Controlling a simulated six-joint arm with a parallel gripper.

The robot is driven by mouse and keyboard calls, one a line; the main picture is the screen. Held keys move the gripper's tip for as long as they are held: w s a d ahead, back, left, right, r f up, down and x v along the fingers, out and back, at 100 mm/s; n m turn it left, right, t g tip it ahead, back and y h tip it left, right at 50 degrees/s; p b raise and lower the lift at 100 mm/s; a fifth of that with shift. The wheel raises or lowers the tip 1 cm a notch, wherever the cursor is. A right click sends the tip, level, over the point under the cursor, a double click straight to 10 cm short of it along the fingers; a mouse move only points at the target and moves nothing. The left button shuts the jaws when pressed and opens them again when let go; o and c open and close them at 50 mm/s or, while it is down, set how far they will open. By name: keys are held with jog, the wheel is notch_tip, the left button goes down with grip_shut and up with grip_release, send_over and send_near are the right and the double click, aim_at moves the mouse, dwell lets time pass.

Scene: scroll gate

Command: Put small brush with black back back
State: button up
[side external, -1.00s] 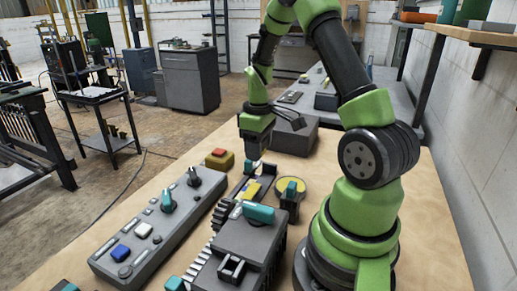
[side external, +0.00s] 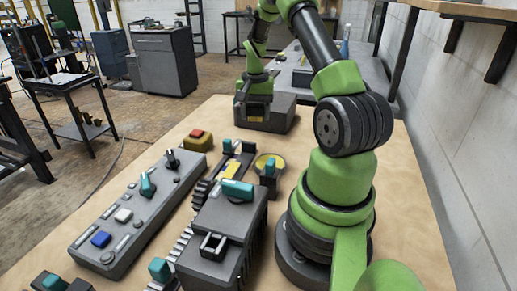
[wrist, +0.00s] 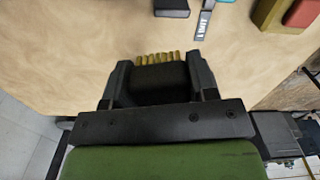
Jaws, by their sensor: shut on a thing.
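My gripper (wrist: 160,88) is shut on a small brush with a black back (wrist: 160,76). Yellow bristles show past the fingertips in the wrist view, pointing to the top of the picture. In the side external view my gripper (side external: 257,112) is at the far end of the table, in front of or over a grey box (side external: 281,122); I cannot tell which. A small yellow patch, likely the bristles, shows below the fingers there.
A grey control panel (side external: 140,210) with knobs and buttons lies at left. A yellow block with a red button (side external: 197,140) stands behind it. A grey mechanism (side external: 222,235) with teal handles and a yellow disc (side external: 262,160) fill the middle. Bare wooden table shows around my gripper.

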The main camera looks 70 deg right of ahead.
aim_at(259, 148)
jog(key=shift+s+d+f+m, duration=0.15)
jog(key=shift+d+m, duration=0.3)
jog(key=shift+m, duration=0.25)
jog(key=shift+s+d+f+m, duration=0.1)
jog(key=shift+d+f+m, duration=0.1)
jog(key=shift+m, duration=0.1)
notch_tip(259, 148, down, 10)
jog(key=shift+r, duration=0.25)
jog(key=o, duration=0.9)
jog(key=shift+f, duration=0.15)
